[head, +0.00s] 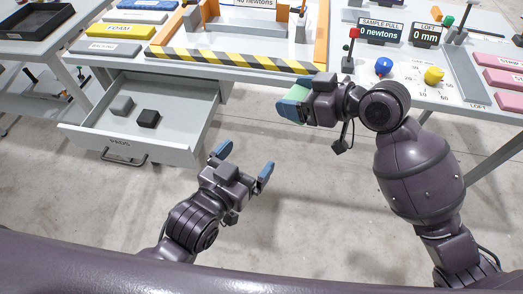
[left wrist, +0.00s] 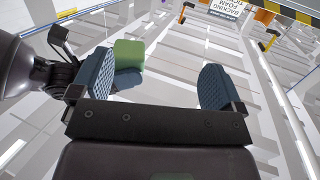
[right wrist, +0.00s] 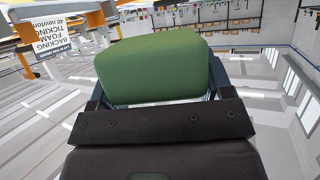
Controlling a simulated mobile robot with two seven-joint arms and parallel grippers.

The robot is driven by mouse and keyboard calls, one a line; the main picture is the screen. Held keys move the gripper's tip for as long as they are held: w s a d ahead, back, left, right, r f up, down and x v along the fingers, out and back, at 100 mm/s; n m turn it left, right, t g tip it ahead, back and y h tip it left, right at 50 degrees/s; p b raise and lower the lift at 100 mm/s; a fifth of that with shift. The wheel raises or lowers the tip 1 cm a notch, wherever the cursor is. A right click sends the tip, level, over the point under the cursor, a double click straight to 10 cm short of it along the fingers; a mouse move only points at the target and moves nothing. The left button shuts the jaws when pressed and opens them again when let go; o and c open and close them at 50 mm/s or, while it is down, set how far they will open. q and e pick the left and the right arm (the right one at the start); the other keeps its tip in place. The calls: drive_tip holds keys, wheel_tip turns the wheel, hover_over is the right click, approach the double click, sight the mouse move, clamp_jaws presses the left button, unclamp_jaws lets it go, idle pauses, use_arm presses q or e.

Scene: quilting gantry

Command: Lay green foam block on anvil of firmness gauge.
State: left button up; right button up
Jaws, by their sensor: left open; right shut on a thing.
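The green foam block (head: 291,104) is held in my right gripper (head: 304,98), in front of the bench's striped front edge and over the open floor. In the right wrist view the block (right wrist: 153,66) fills the space between the fingers. My left gripper (head: 244,162) is open and empty, lower and to the left, apart from the block. The left wrist view shows the block (left wrist: 129,54) beyond one left finger. A grey plate marked LOFT (head: 464,75) stands at the bench's right; I cannot tell which part is the firmness gauge's anvil.
The hazard-striped bar (head: 235,61) edges an orange frame. A red-topped lever (head: 351,48), blue knob (head: 383,66) and yellow knob (head: 433,75) stand right. Floor between the arms is clear.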

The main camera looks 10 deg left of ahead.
use_arm(q)
drive_tip(key=s+d+r+h, duration=0.2)
drive_tip(key=d+r, duration=0.2)
drive_tip(key=r, duration=0.2)
drive_tip(key=shift+m+t, duration=0.3)
drive_tip(key=x, duration=1.1)
drive_tip(key=shift+w+a+f, duration=0.15)
drive_tip(key=shift+w, duration=0.4)
drive_tip(key=shift+c, duration=0.2)
drive_tip(key=c, duration=0.9)
drive_tip(key=shift+c, duration=0.2)
use_arm(e)
drive_tip(key=o, duration=0.9)
drive_tip(key=shift+s, duration=0.1)
